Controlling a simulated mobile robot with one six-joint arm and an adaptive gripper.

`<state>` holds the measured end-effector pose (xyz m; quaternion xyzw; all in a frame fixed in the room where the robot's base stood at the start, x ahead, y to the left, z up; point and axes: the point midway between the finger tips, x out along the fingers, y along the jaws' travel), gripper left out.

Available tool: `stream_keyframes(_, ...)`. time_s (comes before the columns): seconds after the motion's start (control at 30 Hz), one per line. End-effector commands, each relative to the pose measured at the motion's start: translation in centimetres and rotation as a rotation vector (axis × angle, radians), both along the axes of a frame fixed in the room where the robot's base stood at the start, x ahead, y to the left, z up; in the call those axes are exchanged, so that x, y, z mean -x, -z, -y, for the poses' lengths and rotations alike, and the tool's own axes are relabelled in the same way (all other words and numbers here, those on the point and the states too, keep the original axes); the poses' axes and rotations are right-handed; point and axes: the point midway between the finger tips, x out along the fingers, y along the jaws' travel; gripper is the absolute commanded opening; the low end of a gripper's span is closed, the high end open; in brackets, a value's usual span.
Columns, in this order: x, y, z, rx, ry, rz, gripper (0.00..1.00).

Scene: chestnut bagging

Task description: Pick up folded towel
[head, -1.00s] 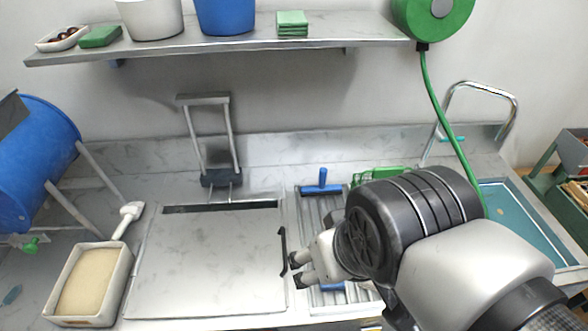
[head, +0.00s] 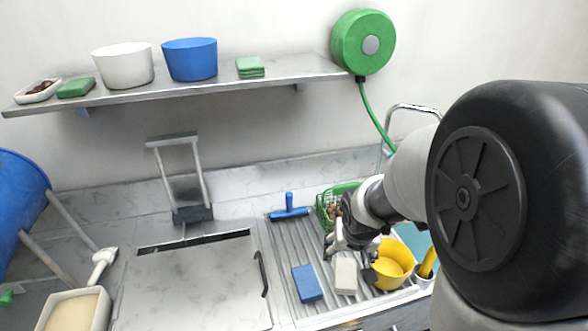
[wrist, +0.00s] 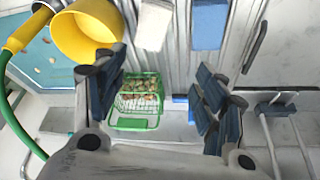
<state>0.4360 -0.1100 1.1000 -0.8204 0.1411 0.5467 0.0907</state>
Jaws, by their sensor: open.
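A green folded towel (head: 250,67), in stacked layers, lies on the wall shelf (head: 290,80) to the right of the blue bucket in the head view. It is not seen in the wrist view. My gripper (head: 338,243) is below the shelf, over the ribbed drainboard, near the green basket (head: 322,208). In the wrist view my gripper (wrist: 160,95) has its blue-padded fingers spread wide with nothing between them. The basket, holding brown chestnuts, shows beyond the fingers.
A blue bucket (head: 190,60), white bucket (head: 123,66), green block (head: 76,88) and white dish (head: 38,91) share the shelf. A green hose reel (head: 350,45) hangs at its right end. Yellow bucket (head: 396,258), blue block (head: 307,284) and white block (head: 345,272) are below.

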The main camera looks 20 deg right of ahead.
Motion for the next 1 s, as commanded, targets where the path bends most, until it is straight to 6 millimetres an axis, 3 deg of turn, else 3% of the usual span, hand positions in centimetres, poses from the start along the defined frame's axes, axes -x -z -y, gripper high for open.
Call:
stream_keyframes(0.27, -1.6, 3.6, 1.3, -0.007, 0.024, -0.002, 0.65)
stream_keyframes(0.7, -4.7, 12.1, 2.4, -0.007, 0.021, -0.002, 0.65)
stream_keyframes(1.0, -5.5, 13.7, 2.8, -0.006, 0.022, 0.0, 0.65)
